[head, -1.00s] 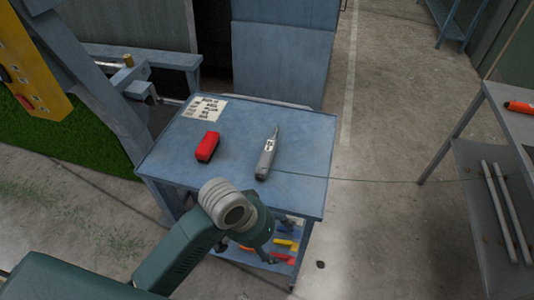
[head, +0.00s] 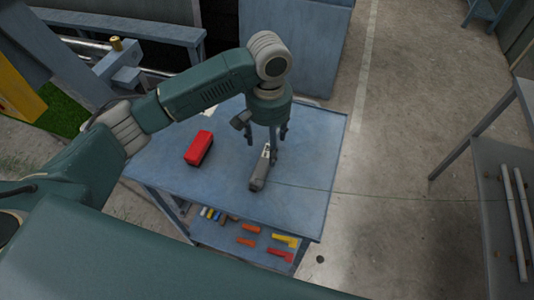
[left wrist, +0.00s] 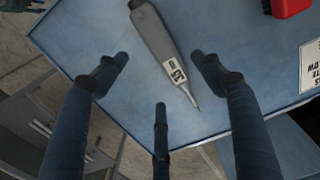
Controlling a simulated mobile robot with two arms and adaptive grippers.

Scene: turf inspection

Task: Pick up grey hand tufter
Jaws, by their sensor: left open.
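The grey hand tufter (head: 259,176) lies on the blue cart top (head: 310,165), with a white label on its body. In the left wrist view the tufter (left wrist: 156,35) lies with its thin tip pointing down and right. My left gripper (head: 266,150) is above the tufter's far end, and hides its tip in the head view. In the left wrist view my left gripper (left wrist: 160,85) has its fingers spread wide, with the labelled part and tip between them. It is open and empty. My right gripper is not in view.
A red object (head: 198,149) lies left of the tufter on the cart; it also shows in the left wrist view (left wrist: 291,7). A paper sheet (left wrist: 311,66) lies near it. Several coloured items lie on the lower shelf (head: 220,232). A grey rack (head: 488,170) stands at right.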

